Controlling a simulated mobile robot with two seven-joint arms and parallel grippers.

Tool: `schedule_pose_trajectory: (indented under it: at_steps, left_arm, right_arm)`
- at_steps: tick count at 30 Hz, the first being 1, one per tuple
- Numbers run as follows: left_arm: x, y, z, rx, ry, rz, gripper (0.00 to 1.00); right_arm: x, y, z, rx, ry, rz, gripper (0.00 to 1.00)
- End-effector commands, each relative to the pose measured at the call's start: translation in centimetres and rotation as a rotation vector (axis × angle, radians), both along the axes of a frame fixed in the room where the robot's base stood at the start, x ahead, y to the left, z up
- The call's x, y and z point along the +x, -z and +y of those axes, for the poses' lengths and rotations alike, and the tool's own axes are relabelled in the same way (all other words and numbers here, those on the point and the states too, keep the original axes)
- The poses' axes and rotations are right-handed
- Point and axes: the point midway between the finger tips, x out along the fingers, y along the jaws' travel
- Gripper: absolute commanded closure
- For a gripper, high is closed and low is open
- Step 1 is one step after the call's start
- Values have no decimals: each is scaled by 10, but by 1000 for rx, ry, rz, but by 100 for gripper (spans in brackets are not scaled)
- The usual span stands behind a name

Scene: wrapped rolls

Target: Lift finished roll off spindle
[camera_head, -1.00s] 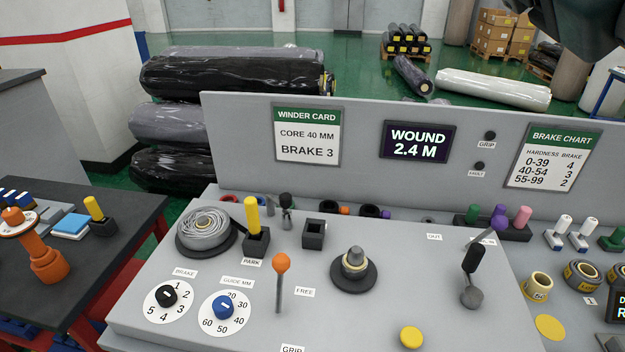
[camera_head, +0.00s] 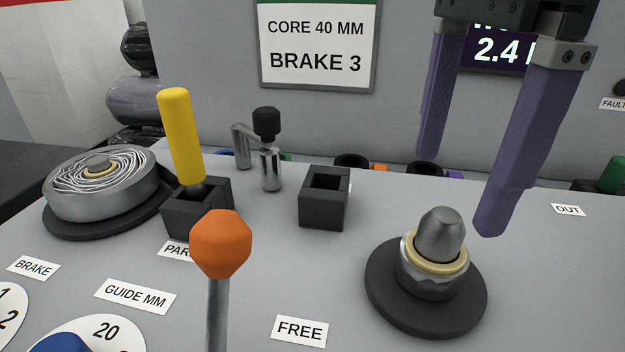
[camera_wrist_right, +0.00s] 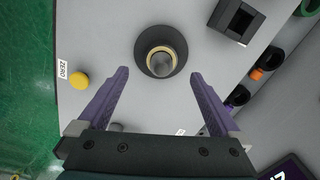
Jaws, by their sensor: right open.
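The spindle (camera_head: 441,232) stands upright on a round black base at the right of the grey bench, its metal tip showing. Around it sits a small roll (camera_head: 434,275) with a cream core and a thin silvery wrap. My right gripper (camera_head: 459,192) has purple fingers spread apart and empty, pointing down, above and behind the spindle in the head view. In the right wrist view the gripper (camera_wrist_right: 160,75) is open, with the spindle and roll (camera_wrist_right: 161,61) lying between and beyond the fingertips. My left gripper is not in view.
A large silvery roll (camera_head: 105,186) sits on a black disc at left. An orange-knobbed lever (camera_head: 221,245), a yellow handle (camera_head: 182,137) in a black holder, a metal crank (camera_head: 268,155) and an empty black square socket (camera_head: 324,198) stand nearby. An upright panel closes the back.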

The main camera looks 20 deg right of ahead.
Motion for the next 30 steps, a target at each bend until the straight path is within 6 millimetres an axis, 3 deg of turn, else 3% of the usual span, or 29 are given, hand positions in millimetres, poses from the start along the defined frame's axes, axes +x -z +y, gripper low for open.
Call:
schedule_pose_trajectory:
  at_steps: [21, 30]
  left_arm:
    - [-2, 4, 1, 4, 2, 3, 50]
    - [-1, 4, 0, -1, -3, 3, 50]
  right_arm:
    - [3, 93, -9, -13, 3, 5, 0]
    - [4, 97, -8, -12, 2, 1, 1]
